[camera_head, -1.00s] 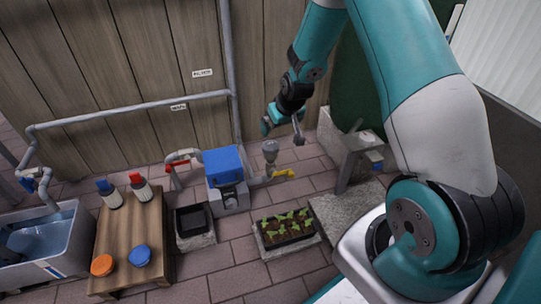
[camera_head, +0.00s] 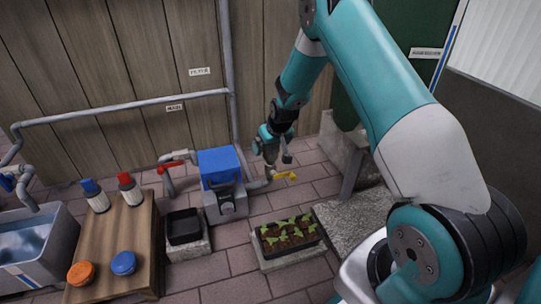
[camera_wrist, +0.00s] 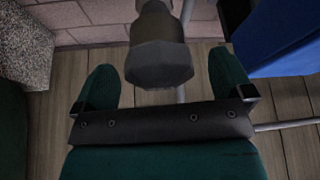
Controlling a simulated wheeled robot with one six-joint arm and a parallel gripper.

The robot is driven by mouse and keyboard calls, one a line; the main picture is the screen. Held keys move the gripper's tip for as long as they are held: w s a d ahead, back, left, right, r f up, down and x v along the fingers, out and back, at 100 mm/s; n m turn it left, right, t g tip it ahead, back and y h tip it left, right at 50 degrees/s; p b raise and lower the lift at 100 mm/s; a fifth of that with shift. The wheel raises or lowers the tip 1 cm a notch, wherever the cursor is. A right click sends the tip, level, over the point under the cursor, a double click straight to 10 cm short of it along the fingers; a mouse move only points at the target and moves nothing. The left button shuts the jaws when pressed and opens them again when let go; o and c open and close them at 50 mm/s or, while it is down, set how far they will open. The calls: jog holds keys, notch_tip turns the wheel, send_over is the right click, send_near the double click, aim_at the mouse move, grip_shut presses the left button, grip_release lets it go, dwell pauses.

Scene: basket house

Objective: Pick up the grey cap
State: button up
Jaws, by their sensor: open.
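The grey cap (camera_wrist: 159,62) is a faceted, grey, flared piece with a narrower neck. It shows large at the top middle of the wrist view, between the two green fingers. In the head view my gripper (camera_head: 273,150) is at the top of the pipe with the yellow-handled valve (camera_head: 284,177) and mostly hides the cap. My gripper is open, with one finger on each side of the cap. Gaps show between the fingers and the cap in the wrist view, so it is not clamped.
A blue-topped box (camera_head: 218,165) stands close to the left of my gripper. A planter with seedlings (camera_head: 287,236) is in front, and a stone block (camera_head: 340,150) is to the right. A wooden table (camera_head: 121,235) with bottles and lids is farther left. A plank wall stands behind.

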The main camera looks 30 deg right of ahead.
jog(key=shift+w+f, duration=0.2)
jog(key=shift+f, duration=0.3)
jog(key=shift+r, duration=0.1)
jog(key=c, duration=1)
